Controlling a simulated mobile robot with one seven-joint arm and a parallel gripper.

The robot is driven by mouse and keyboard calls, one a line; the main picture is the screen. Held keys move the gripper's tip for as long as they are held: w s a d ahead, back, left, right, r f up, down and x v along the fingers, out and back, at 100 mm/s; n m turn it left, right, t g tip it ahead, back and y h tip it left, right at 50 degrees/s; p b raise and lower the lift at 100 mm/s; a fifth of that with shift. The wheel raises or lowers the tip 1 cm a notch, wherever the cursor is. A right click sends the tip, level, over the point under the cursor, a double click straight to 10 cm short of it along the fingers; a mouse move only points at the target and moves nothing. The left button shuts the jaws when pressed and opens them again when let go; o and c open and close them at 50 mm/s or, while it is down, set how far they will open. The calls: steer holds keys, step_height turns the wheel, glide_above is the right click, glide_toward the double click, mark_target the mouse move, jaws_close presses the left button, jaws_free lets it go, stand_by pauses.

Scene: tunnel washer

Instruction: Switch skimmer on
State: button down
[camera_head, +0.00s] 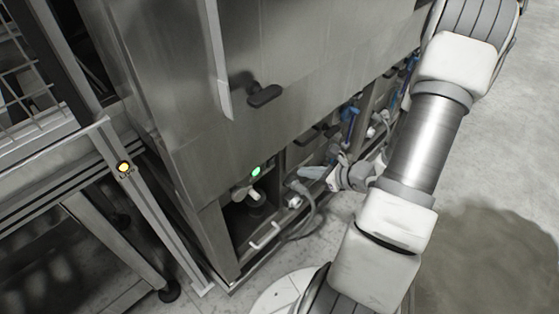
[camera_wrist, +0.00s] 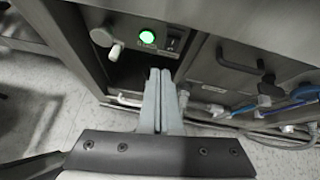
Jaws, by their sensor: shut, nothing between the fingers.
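A small panel on the steel washer carries a lit green lamp (camera_wrist: 147,37), which also glows in the head view (camera_head: 256,171). Just right of the lamp in the wrist view is a small dark switch (camera_wrist: 172,44). Small lettering sits beneath the lamp, too blurred to read, so I cannot tell from it which is the skimmer control. My gripper (camera_wrist: 160,72) is shut and empty, its fingers together, pointing toward the panel from below. The fingertips appear just under the switch and lamp; their exact gap to the panel is unclear.
A light-coloured valve handle (camera_wrist: 106,35) sticks out left of the lamp. A dark handle (camera_wrist: 268,86) and blue hoses (camera_wrist: 303,92) lie to the right. A metal frame with a yellow button (camera_head: 124,167) stands left.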

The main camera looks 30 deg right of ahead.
steer(key=shift+s+d+f+m+h, duration=0.25)
steer(key=shift+d+f+m+h, duration=0.15)
steer(key=shift+d+f+m, duration=0.35)
steer(key=shift+r, duration=0.1)
steer(key=b, duration=0.3)
glide_toward(272, 161)
steer(key=w+a+f, duration=0.1)
steer(key=w+f, duration=0.2)
steer(key=f, duration=0.1)
steer(key=shift+w+a+r, duration=0.2)
steer(key=shift+w+a, duration=0.05)
steer(key=shift+w, duration=0.5)
